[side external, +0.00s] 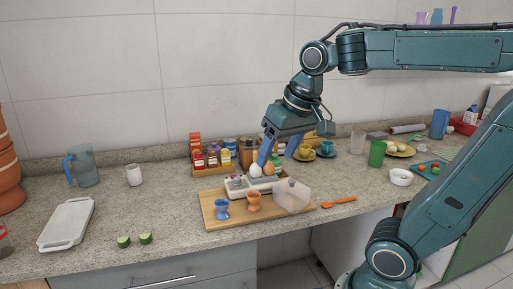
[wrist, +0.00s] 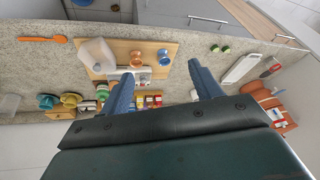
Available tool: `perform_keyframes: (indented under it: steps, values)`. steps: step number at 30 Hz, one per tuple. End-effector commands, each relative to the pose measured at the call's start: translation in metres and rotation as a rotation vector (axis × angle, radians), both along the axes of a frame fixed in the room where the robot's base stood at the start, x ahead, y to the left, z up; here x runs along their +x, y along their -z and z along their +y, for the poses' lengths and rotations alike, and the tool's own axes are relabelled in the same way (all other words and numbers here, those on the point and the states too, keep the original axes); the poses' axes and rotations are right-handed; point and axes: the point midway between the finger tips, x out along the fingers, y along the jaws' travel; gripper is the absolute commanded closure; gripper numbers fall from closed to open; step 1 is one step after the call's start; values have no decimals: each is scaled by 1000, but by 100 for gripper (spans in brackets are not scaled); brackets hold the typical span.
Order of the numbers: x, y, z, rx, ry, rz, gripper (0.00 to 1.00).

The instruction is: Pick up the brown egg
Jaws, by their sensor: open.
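The brown egg (side external: 268,170) sits on the white egg cooker (side external: 237,184), just right of a white egg (side external: 256,170), in the side external view. My gripper (side external: 275,158) is open above the cooker, its blue fingers pointing down. The left finger's tip overlaps the view near the two eggs; contact cannot be told. In the wrist view my gripper (wrist: 161,68) has its fingers wide apart. The cooker shows there partly behind the left finger, and the brown egg cannot be made out.
The cooker stands on a wooden board (side external: 212,215) with a blue egg cup (side external: 222,208), an orange egg cup (side external: 253,201) and a translucent lid (side external: 292,196). A spice rack (side external: 212,160) is behind. Cups (side external: 304,153) stand right of the gripper. The counter's left front holds cucumber slices (side external: 124,242).

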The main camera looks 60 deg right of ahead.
Motion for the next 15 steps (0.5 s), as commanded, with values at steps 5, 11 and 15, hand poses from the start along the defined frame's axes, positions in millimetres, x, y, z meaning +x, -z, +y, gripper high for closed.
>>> perform_keyframes:
  steps: [5,11,15]
  values:
    - [34,-9,-29,45,174,49,36]
    - [68,-12,-66,93,365,97,36]
    - [89,-9,-95,125,499,129,36]
